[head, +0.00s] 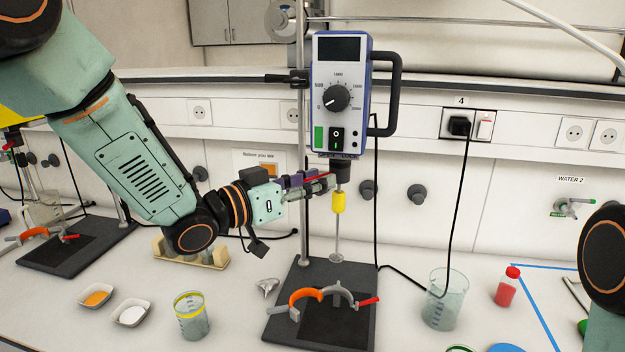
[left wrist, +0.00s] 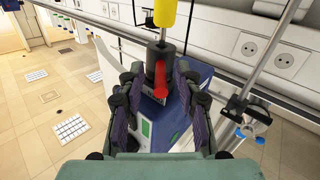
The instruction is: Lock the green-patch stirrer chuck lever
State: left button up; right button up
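The stirrer with the green patch (head: 319,137) hangs on a stand in the middle of the head view. Its black chuck (head: 342,167) sits under the motor, above a yellow collar (head: 339,202) and a thin shaft. My left gripper (head: 322,184) is beside the chuck, reaching in from the left. In the left wrist view my left gripper (left wrist: 159,85) is open, with a finger on each side of the chuck (left wrist: 160,54). The red lever (left wrist: 160,82) lies between the fingers, with gaps visible on both sides. My right gripper is out of view.
The stand's base (head: 350,340) carries an orange and grey clamp (head: 305,296). A yellow-rimmed beaker (head: 191,318), two small trays, a glass beaker (head: 455,312) and a red bottle (head: 507,287) stand around it. A black cable hangs right of the stirrer.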

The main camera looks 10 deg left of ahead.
pick_arm(q)
jog(key=shift+w+a+f, duration=0.1)
jog(key=shift+a, duration=0.05)
jog(key=shift+s+r, duration=0.2)
jog(key=shift+s, duration=0.15)
jog(key=c, duration=0.4)
grip_shut()
jog(key=shift+w+f, duration=0.1)
jog(key=shift+w, duration=0.05)
